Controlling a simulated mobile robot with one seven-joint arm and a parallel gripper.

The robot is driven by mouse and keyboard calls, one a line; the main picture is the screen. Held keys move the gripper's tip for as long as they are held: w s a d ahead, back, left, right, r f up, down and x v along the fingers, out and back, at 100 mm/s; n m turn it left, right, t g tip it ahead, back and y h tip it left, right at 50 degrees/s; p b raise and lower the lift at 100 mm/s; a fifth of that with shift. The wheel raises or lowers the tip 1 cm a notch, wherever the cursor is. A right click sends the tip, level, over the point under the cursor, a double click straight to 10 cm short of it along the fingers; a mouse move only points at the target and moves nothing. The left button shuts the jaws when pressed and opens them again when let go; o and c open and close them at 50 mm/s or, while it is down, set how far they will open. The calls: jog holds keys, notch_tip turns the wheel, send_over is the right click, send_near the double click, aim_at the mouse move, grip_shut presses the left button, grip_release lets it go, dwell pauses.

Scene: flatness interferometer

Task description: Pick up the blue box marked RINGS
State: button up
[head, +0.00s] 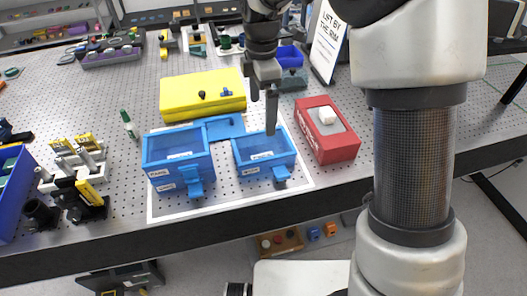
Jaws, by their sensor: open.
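Two open-topped blue boxes with front latches stand on a white sheet near the table's front edge. The left blue box (202,160) is larger and has small white labels on its front. The right blue box (287,160) has one white label on its front. The lettering is too small to tell surely which is marked RINGS. My gripper (263,112) is open, pointing down, with its dark fingers above and in front of the right box's back part. Nothing shows between the fingers. I cannot tell its exact height.
A yellow case (190,99) lies behind the boxes. A red box (343,148) with a white block stands close to the right. A blue bin (290,57) and a sign (326,40) stand farther back. Holders with yellow parts (78,160) are at left.

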send_over(263, 153)
jog(key=s, duration=0.2)
notch_tip(263, 153, down, 12)
jog(key=shift+w+r, duration=0.1)
jog(key=shift+w, duration=0.05)
jog(key=shift+f, duration=0.25)
dwell(0.4)
jog(key=shift+c, duration=0.4)
jog(key=c, duration=1.2)
jog(key=shift+r, duration=0.1)
